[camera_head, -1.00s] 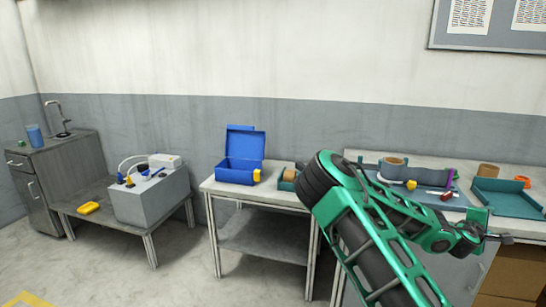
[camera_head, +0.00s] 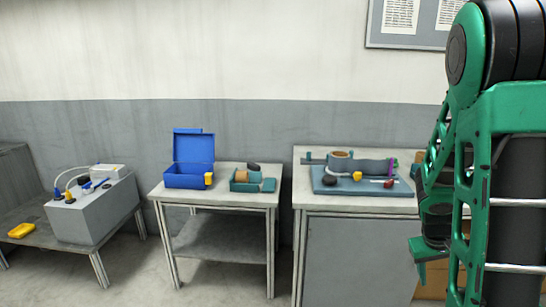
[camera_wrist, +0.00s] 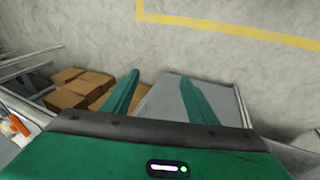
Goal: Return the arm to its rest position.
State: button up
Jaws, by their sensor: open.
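My green and black arm stands upright at the right edge of the head view, folded, with its lower end hanging in front of the right table. My gripper (camera_wrist: 160,97) shows in the wrist view as two green fingers spread well apart, with nothing between them. It points down toward the floor and a grey surface. In the head view the fingertips cannot be made out clearly.
The right table (camera_head: 308,203) bears a blue-grey mat (camera_head: 335,186) with several items. The middle table (camera_head: 165,192) holds an open blue box (camera_head: 186,180) and a teal tray (camera_head: 240,186). Cardboard boxes (camera_wrist: 68,98) lie below. Floor (camera_wrist: 215,50) is clear beyond.

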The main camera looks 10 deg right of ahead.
jog(key=s+a+r+m+y, duration=0.1)
jog(key=s+a+r+y, duration=0.1)
jog(key=s+a+r, duration=0.4)
jog(key=s+a+r+m+y, duration=0.1)
jog(key=s+a+r+y, duration=0.1)
jog(key=s+a+r, duration=0.4)
jog(key=s+a, duration=0.3)
jog(key=a, duration=0.1)
jog(key=shift+a, duration=0.35)
jog(key=shift+w+r, duration=0.1)
jog(key=shift+w+f, duration=0.25)
jog(key=shift+w, duration=0.35)
